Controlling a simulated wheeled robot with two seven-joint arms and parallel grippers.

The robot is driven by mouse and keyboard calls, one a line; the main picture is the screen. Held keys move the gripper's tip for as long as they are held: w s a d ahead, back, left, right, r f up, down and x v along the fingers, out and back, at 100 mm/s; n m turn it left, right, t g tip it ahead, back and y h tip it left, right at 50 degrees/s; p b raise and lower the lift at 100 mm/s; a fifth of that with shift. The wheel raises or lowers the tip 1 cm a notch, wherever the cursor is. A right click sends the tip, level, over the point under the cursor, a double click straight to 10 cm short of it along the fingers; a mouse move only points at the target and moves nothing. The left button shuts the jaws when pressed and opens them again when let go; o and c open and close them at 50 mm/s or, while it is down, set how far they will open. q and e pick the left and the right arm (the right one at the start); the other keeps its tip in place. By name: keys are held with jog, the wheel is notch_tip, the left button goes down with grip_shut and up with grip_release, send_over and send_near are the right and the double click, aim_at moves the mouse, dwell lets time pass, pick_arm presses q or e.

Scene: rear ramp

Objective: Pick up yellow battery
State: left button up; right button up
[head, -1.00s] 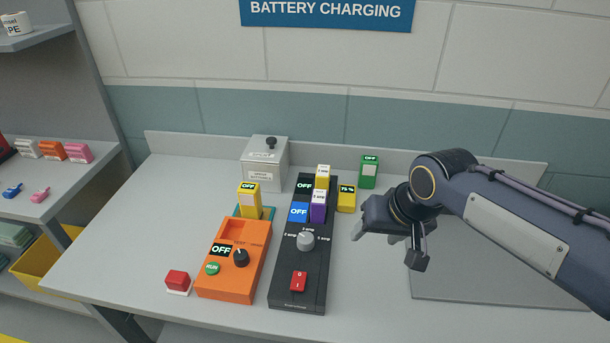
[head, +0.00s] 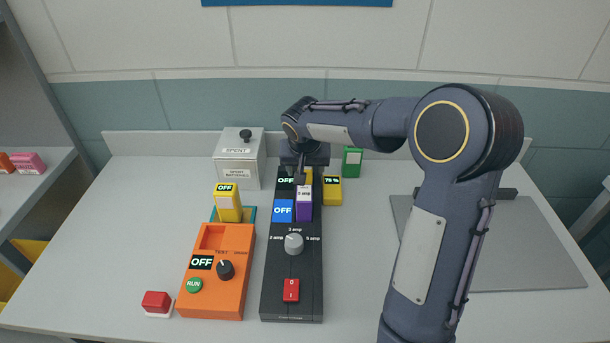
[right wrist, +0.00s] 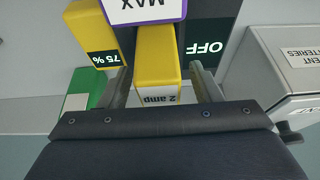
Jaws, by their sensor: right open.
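A yellow battery labelled "2 amp" (right wrist: 157,82) stands in the black charger (head: 291,268), behind the purple battery (head: 304,204). In the head view my right gripper mostly hides this yellow battery (head: 309,176). My right gripper (head: 298,172) is open above the charger's far end. In the right wrist view its fingers (right wrist: 162,72) are on either side of the "2 amp" battery, with gaps showing; contact is not visible. A second yellow battery, reading "75 %" (head: 332,192), stands right of the charger. A third yellow battery (head: 228,204) stands in a teal holder, reading "OFF". My left gripper is out of view.
A green battery (head: 352,162) stands at the back. A grey spent-batteries box (head: 240,160) is left of the gripper. An orange tester (head: 215,285) and red button (head: 156,302) sit front left.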

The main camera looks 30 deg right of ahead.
jog(key=shift+w+d+f, duration=0.1)
jog(key=shift+w+f, duration=0.05)
jog(key=shift+f, duration=0.3)
jog(key=shift+c, duration=0.2)
jog(key=c, duration=1.2)
jog(key=shift+r, duration=0.1)
grip_shut()
jog(key=shift+r, duration=0.1)
